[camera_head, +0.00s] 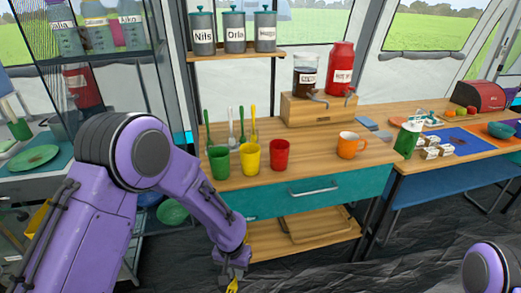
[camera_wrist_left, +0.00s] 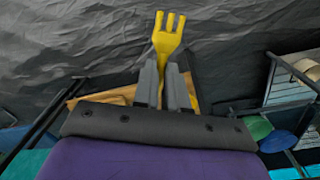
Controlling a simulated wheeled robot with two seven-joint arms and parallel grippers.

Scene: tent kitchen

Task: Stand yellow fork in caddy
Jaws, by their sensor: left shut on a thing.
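My left gripper (camera_head: 234,272) hangs low in front of the wooden table (camera_head: 330,165), below its top. It is shut on the yellow fork (camera_head: 232,287). In the left wrist view the fork's tines (camera_wrist_left: 168,32) stick out beyond the closed fingers (camera_wrist_left: 163,82), over the dark floor. My right gripper is out of view.
An orange mug (camera_head: 350,145) stands right of the cups. A wooden box (camera_head: 318,108) with two drink dispensers is at the back. Labelled canisters (camera_head: 234,32) stand on the shelf above. The table has a teal drawer (camera_head: 315,190) in front and clear top near its front edge.

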